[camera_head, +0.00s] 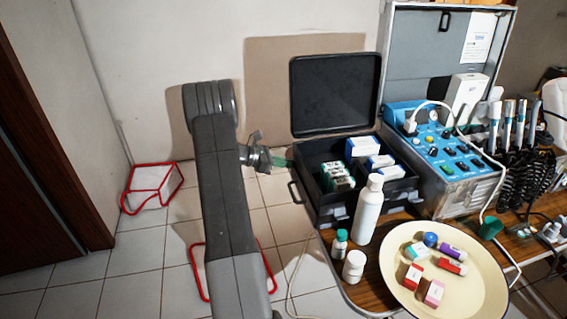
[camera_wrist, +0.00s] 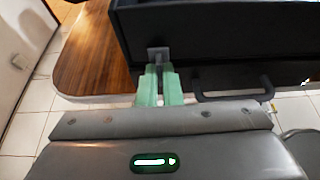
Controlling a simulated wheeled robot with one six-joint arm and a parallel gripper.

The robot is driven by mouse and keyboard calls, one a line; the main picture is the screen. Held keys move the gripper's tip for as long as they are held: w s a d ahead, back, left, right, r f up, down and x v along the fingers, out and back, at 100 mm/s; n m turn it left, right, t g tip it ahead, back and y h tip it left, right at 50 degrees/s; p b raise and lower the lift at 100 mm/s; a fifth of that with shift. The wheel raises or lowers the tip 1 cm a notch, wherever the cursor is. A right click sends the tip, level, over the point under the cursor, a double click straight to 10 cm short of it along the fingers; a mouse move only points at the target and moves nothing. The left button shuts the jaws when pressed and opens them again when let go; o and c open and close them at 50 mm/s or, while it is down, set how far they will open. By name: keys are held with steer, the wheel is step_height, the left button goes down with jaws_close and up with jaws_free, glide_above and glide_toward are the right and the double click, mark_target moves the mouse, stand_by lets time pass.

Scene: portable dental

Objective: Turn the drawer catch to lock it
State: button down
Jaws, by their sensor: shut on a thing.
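The black case (camera_head: 330,215) stands open on the wooden table, with its lid up at the back. Its dark side wall (camera_wrist: 215,65) fills the upper right of the wrist view. A small grey catch (camera_wrist: 158,53) sits on that wall, directly ahead of my fingertips. My gripper (camera_wrist: 159,86) has pale green fingers closed around the catch's narrow lower part, which is mostly hidden between them. In the head view my gripper (camera_head: 281,161) reaches the left side of the case from the left, and the catch cannot be made out there.
A dark handle (camera_wrist: 235,95) sticks out of the case's side, right of my fingers. A white bottle (camera_head: 367,210), two small bottles and a cream tray (camera_head: 397,275) with several small items stand on the table. A blue control unit (camera_head: 440,150) is behind.

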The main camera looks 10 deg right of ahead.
steer(key=c, duration=1.6)
jaws_free()
steer(key=shift+a, duration=0.1)
steer(key=v, duration=1.3)
steer(key=shift+a+b, duration=0.35)
steer(key=shift+d, duration=0.1)
steer(key=x, duration=1.3)
steer(key=shift+d, duration=0.35)
steer(key=shift+a, duration=0.1)
